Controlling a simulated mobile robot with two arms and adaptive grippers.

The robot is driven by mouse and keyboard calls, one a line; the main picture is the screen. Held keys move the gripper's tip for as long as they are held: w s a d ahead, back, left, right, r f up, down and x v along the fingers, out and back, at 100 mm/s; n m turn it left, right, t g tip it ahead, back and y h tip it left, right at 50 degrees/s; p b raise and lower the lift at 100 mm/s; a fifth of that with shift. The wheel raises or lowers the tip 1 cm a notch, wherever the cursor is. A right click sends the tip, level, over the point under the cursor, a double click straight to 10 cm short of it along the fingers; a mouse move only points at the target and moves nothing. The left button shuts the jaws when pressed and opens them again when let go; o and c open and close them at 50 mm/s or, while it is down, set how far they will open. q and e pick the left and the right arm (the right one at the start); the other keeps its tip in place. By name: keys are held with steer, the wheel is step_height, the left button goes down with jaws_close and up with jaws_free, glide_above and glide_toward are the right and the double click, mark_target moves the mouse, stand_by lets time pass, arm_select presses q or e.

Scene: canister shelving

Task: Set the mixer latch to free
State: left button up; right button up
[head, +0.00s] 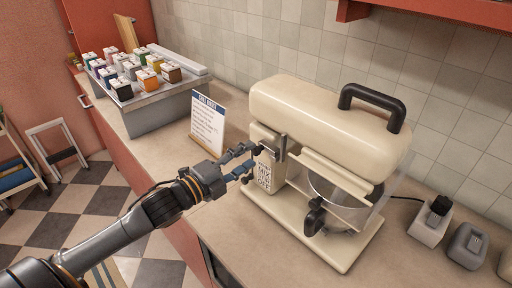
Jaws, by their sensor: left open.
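A cream stand mixer (315,125) with a black top handle stands on the counter. A small grey metal latch (280,148) shows on its near left side, above a printed label panel (264,172). Its exact setting cannot be read. My left gripper (250,163) is open, with its fingers close to the latch and label panel; whether they touch cannot be told. A clear guard and metal bowl (335,190) sit at the mixer's right part, with a black knob (314,216) in front. My right gripper is not in view.
A grey rack (160,112) of colored canisters stands at the back left. A sign card (207,122) stands behind my left gripper. Small devices (467,245) sit at the right. The counter's front edge runs beneath my left arm. A red shelf (440,14) hangs above.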

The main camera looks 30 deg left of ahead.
mark_target(254, 152)
arm_select(q)
steer(key=shift+p+x, duration=0.45)
steer(key=shift+x, duration=1.55)
steer(key=shift+s, duration=0.1)
jaws_close()
